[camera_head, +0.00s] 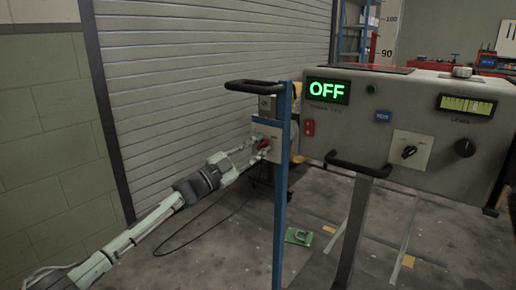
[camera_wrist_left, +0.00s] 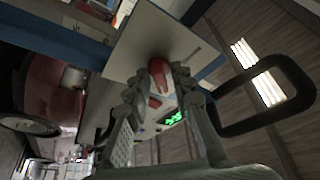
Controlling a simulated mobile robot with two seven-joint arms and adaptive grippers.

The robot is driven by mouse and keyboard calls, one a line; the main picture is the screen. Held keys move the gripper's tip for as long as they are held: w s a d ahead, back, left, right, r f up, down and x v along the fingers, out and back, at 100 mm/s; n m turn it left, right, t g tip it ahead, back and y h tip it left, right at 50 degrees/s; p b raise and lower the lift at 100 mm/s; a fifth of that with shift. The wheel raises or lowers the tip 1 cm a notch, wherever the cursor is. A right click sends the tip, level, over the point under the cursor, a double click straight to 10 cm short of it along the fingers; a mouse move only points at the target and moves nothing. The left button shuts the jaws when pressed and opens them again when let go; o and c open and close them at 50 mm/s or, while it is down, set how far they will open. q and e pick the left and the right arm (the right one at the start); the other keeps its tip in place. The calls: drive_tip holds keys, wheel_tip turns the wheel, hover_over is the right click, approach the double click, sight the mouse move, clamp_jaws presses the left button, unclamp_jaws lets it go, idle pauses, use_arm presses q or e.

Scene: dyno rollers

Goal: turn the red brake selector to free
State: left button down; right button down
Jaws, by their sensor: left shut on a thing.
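The red brake selector (camera_head: 264,144) is a small knob on a pale plate (camera_head: 272,131) fixed to the blue post. It also shows in the left wrist view (camera_wrist_left: 158,72), standing out from the plate (camera_wrist_left: 135,48) between my fingertips. My left gripper (camera_head: 256,147) reaches it from the left and is shut on the knob. The fingers (camera_wrist_left: 156,88) lie on both sides of it in the left wrist view. The lettering on the plate is too small to read. My right gripper is in neither view.
A grey console (camera_head: 405,118) with a green OFF display (camera_head: 328,91), a dial and black knobs stands to the right. A black handle (camera_head: 255,87) juts out above the selector, and the blue post (camera_head: 281,215) stands beside it. A cable and green object (camera_head: 298,237) lie on the floor.

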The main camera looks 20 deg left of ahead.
use_arm(q)
drive_tip(key=shift+m, duration=0.3)
drive_tip(key=c, duration=1.6)
unclamp_jaws()
drive_tip(key=shift+s+a+f, duration=0.2)
drive_tip(key=shift+s, duration=0.1)
drive_tip(key=v, duration=1.1)
drive_tip(key=shift+a+r, duration=0.15)
